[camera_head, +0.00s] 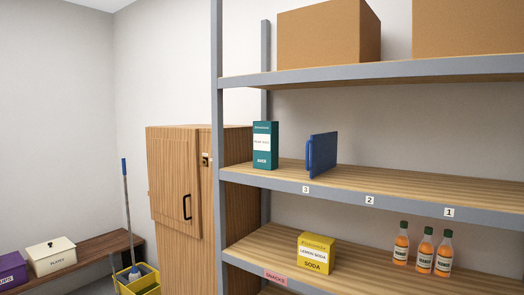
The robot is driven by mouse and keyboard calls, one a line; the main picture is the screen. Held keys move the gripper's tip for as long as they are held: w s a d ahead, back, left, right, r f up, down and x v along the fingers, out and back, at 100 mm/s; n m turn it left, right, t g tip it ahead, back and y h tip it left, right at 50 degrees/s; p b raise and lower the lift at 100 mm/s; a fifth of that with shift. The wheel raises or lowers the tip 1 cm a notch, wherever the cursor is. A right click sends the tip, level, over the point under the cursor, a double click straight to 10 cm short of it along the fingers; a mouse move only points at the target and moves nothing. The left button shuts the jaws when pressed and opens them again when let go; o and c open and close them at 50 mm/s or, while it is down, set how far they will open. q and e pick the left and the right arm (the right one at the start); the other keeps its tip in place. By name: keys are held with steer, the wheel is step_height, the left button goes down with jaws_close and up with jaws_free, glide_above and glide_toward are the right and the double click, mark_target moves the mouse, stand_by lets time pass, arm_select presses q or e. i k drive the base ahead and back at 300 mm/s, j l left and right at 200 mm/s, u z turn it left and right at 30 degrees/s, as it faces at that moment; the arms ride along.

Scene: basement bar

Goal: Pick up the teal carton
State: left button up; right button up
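The teal carton (265,145) stands upright on the middle shelf (400,185) of the rack, at its left end. It has a white label on its front and looks unobstructed. A blue flat board-like object (323,154) stands on edge to its right, with a gap between them. Neither of my grippers shows in the head view.
The rack's grey upright (217,60) stands just left of the carton. The lower shelf holds a yellow soda box (316,254) and three orange bottles (424,250). Cardboard boxes (320,35) sit above. A wooden cabinet (175,180) stands left of the rack.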

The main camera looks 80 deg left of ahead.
mark_target(265, 133)
steer(key=u, duration=2.6)
steer(key=z, duration=0.35)
steer(key=i+j+z, duration=0.15)
steer(key=j+z, duration=0.5)
steer(key=i+j+z, duration=0.1)
steer(key=j+z, duration=0.2)
steer(key=j, duration=0.15)
